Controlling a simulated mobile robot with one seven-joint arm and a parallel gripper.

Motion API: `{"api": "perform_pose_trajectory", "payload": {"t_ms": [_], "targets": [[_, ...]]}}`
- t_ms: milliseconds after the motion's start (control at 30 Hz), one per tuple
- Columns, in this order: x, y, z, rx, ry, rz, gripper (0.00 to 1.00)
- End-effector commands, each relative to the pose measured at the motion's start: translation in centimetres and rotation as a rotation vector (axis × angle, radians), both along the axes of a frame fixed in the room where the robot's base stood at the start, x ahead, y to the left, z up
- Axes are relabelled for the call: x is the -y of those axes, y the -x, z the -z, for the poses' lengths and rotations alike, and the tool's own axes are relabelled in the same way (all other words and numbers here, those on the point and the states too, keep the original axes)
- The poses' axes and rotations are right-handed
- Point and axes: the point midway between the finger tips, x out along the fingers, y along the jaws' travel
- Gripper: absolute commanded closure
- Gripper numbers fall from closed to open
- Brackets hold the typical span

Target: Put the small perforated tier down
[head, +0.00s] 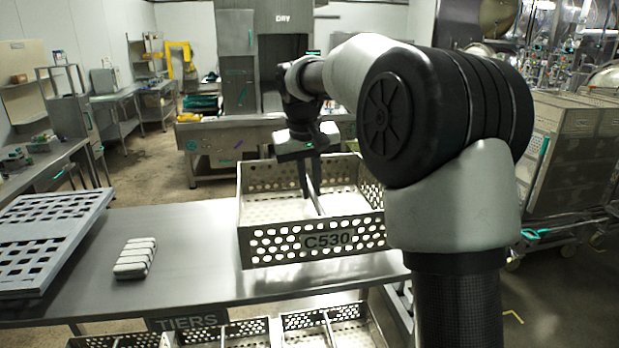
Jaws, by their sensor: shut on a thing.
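The small perforated tier (258,246) is a light metal box with round holes and "C530" on its front wall. It looks level, over the right part of the steel table (190,255). I cannot tell whether its underside touches the table top. My gripper (311,188) points down into the tier and is shut on its thin middle bar.
A white ribbed block (135,258) and a grey slotted grid (45,240) lie on the table's left. Several similar perforated tiers (232,332) sit below, by the "TIERS" sign (187,321). Bare table top lies between block and tier.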

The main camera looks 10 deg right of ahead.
Motion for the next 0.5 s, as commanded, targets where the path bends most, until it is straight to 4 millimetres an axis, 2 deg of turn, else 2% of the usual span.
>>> {"api": "perform_pose_trajectory", "payload": {"t_ms": [200, 500], "targets": [[0.1, 0.0, 2.4, 0.002, 0.002, -0.001, 1.00], [0.0, -0.1, 2.8, 0.005, 0.001, 0.000, 1.00]]}}
